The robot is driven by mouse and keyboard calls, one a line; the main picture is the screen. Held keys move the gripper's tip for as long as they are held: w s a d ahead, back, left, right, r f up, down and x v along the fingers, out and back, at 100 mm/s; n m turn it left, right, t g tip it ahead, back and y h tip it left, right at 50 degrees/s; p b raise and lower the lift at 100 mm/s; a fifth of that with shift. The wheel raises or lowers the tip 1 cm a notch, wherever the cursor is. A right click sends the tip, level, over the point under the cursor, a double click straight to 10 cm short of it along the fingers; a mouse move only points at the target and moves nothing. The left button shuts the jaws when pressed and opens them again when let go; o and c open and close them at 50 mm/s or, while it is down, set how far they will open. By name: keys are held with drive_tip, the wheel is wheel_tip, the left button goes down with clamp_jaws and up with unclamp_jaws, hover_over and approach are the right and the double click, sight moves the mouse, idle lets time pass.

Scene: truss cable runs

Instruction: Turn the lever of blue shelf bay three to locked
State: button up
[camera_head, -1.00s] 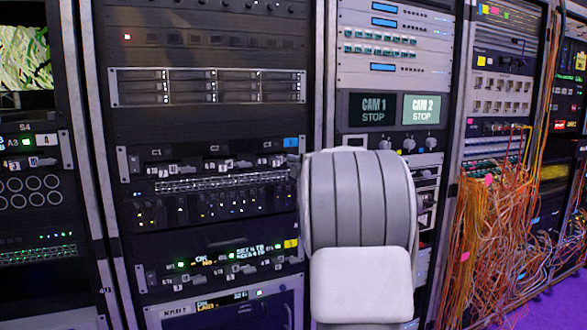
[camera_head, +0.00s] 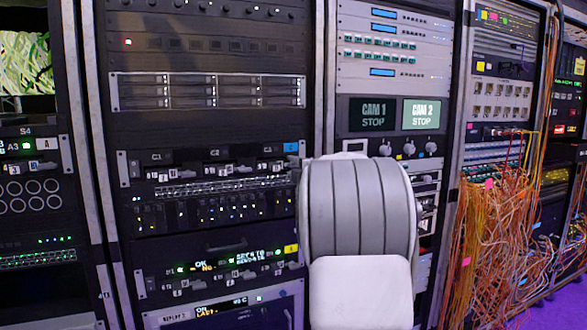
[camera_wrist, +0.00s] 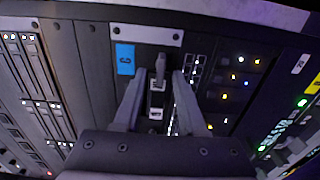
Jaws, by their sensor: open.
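The blue-tagged shelf (camera_head: 215,165) crosses the rack left of my arm in the head view, with bays marked C1, C2 and C3. Its blue tag (camera_head: 291,147) is at the right end, and shows in the wrist view (camera_wrist: 125,58). A small lever (camera_wrist: 158,72) beside that tag stands between the fingers of my gripper (camera_wrist: 160,88) in the wrist view. The fingers are open, one on each side of the lever; I cannot tell whether either touches it. In the head view my arm hides the gripper.
A yellow-tagged shelf (camera_head: 215,270) with similar small levers lies lower in the same rack. A row of lit modules (camera_head: 220,210) is just under the blue shelf. Orange cables (camera_head: 490,240) hang from the rack at right.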

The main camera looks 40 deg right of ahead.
drive_tip(key=shift+s, duration=0.15)
drive_tip(key=p+v, duration=0.2)
drive_tip(key=v, duration=1.5)
drive_tip(key=shift+a, duration=0.2)
